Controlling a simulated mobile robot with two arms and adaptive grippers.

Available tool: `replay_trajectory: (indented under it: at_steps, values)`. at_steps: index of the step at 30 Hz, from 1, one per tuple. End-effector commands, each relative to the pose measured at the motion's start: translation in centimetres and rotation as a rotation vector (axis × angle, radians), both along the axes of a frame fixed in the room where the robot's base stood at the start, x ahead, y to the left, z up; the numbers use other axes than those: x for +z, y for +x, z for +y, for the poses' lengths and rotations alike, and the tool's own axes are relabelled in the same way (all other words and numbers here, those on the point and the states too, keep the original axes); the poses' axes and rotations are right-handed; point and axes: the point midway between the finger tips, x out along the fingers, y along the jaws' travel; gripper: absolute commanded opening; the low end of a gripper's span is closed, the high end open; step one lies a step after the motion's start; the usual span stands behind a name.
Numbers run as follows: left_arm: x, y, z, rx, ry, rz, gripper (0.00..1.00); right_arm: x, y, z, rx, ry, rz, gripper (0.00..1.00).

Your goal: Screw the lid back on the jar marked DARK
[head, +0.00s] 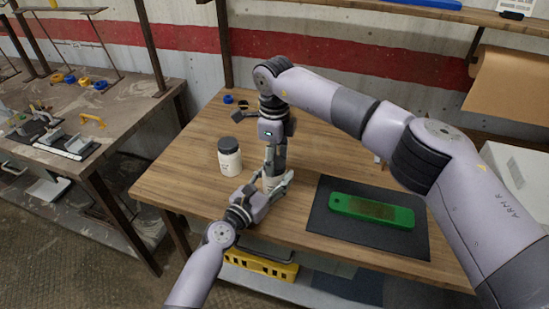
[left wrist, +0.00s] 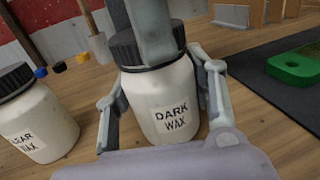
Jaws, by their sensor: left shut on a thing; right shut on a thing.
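The white jar labelled DARK WAX (left wrist: 173,112) stands upright on the wooden table. It is mostly hidden by my grippers in the head view (head: 271,184). My left gripper (head: 272,186) is shut around its sides, one finger on each side in the left wrist view. A dark ribbed lid (left wrist: 126,52) sits level at the jar's mouth. I cannot tell how far it is threaded. My right gripper (head: 274,163) points down from above and is shut on the lid; its finger covers the lid's middle in the left wrist view.
A second white jar, labelled CLEAR WAX (left wrist: 32,125), stands to the left with its dark lid on; it also shows in the head view (head: 230,160). A green tool (head: 350,204) lies on a black mat (head: 325,228) at right. Small round items (head: 229,99) are at the back.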

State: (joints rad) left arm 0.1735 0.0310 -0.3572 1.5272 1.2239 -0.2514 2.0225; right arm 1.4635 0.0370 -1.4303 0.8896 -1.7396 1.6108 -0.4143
Motion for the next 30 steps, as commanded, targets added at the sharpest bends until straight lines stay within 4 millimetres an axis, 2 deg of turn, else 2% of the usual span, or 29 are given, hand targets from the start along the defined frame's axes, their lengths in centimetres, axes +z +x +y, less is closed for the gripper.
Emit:
replay_trajectory:
  at_steps: [2,11,16,24,28,29,30]
  values:
    - [-0.03,-0.01,0.01,0.0,0.0,0.0,0.0,0.02,0.03,-0.01,0.0,0.0,-0.001,0.33]
    - [-0.02,-0.01,0.0,0.0,0.0,0.0,0.0,0.03,0.05,-0.02,-0.001,0.001,-0.001,0.13]
    - [-0.02,-0.01,0.0,0.0,0.0,0.0,0.0,0.03,0.06,-0.03,-0.063,0.0,-0.002,0.13]
    - [-0.03,-0.02,-0.01,0.0,0.0,0.0,0.0,0.02,0.1,-0.03,-0.442,0.0,-0.004,0.13]
    - [-0.02,-0.02,-0.01,-0.001,0.0,0.0,0.0,0.02,0.09,-0.04,-0.429,0.0,-0.004,0.13]
    - [-0.02,-0.02,-0.01,-0.001,0.0,0.0,0.0,0.02,0.09,-0.04,-0.429,0.0,-0.004,0.47]
    - [-0.02,-0.02,-0.01,-0.001,0.0,0.0,0.0,0.02,0.09,-0.04,-0.428,0.0,-0.004,0.49]
